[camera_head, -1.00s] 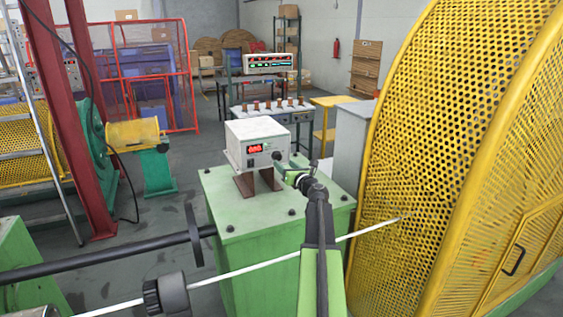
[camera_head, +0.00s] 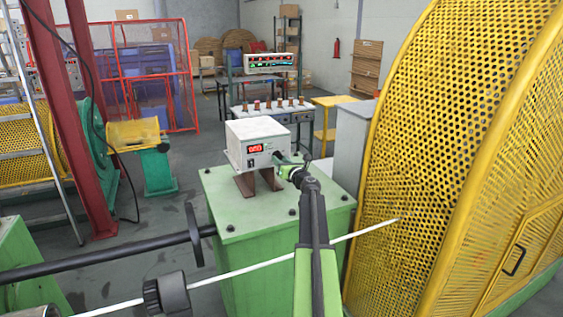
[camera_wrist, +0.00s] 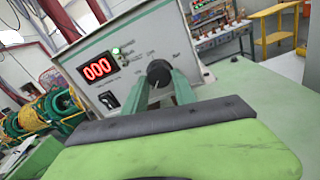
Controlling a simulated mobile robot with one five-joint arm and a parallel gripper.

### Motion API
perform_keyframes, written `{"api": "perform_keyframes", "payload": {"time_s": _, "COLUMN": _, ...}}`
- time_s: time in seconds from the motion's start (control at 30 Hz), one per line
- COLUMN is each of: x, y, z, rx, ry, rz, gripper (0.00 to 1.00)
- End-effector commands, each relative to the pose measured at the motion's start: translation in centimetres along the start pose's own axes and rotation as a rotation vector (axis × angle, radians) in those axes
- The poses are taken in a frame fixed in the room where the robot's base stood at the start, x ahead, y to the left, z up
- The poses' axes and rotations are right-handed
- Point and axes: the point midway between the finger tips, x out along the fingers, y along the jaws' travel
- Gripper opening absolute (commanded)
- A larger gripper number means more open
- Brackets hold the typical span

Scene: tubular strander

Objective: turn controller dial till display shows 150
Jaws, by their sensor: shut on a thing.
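The controller (camera_head: 257,145) is a white box on brown feet on top of the green machine housing. Its red display shows 000 in the wrist view (camera_wrist: 97,69). The black dial (camera_wrist: 158,73) is on the front panel, right of the display. My gripper (camera_wrist: 160,84) has its two green fingers shut on the dial, one on either side. In the head view my gripper (camera_head: 282,160) reaches the right part of the controller's front and hides the dial. A black rocker switch (camera_wrist: 108,99) and a lit green lamp (camera_wrist: 116,51) are also on the panel.
A large yellow perforated guard (camera_head: 430,150) stands close on the right of my arm. A white strand (camera_head: 240,270) runs across in front, passing by my arm. The green housing top (camera_head: 230,205) is mostly clear apart from bolts.

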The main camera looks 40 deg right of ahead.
Motion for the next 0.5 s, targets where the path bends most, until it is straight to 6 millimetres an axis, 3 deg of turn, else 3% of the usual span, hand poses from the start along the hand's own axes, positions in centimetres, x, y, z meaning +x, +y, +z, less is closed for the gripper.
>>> {"api": "perform_keyframes", "payload": {"time_s": 0.5, "x": -0.05, "y": -0.04, "z": -0.03, "rx": 0.092, "ry": -0.004, "rz": 0.001, "gripper": 0.0}}
